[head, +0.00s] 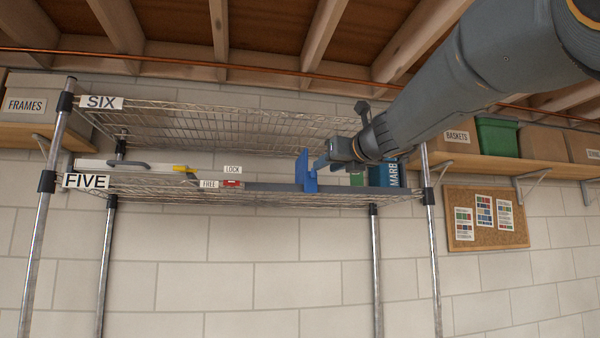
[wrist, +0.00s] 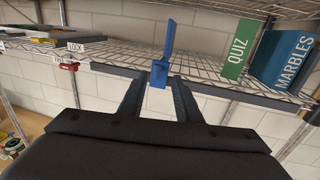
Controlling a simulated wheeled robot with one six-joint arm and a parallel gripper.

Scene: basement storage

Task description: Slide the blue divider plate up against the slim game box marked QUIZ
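The blue divider plate (head: 301,170) stands upright on the front rail of shelf FIVE. It shows edge-on in the wrist view (wrist: 169,40), with a small blue tab (wrist: 157,76) at its foot. My gripper (wrist: 158,88) is at the plate, one finger on each side of the tab. Slim gaps seem to show between fingers and tab, so it looks open around it. The slim green box marked QUIZ (wrist: 240,48) stands to the right of the plate, with bare wire shelf between them. In the head view, my gripper and arm partly hide the QUIZ box (head: 357,179).
A blue MARBLES box (wrist: 284,62) stands right of QUIZ. A red slider (head: 231,184) sits on the rail (head: 270,187) near LOCK and FREE labels. Flat boxes (head: 125,165) lie at the shelf's left. Shelf SIX (head: 220,120) hangs above.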

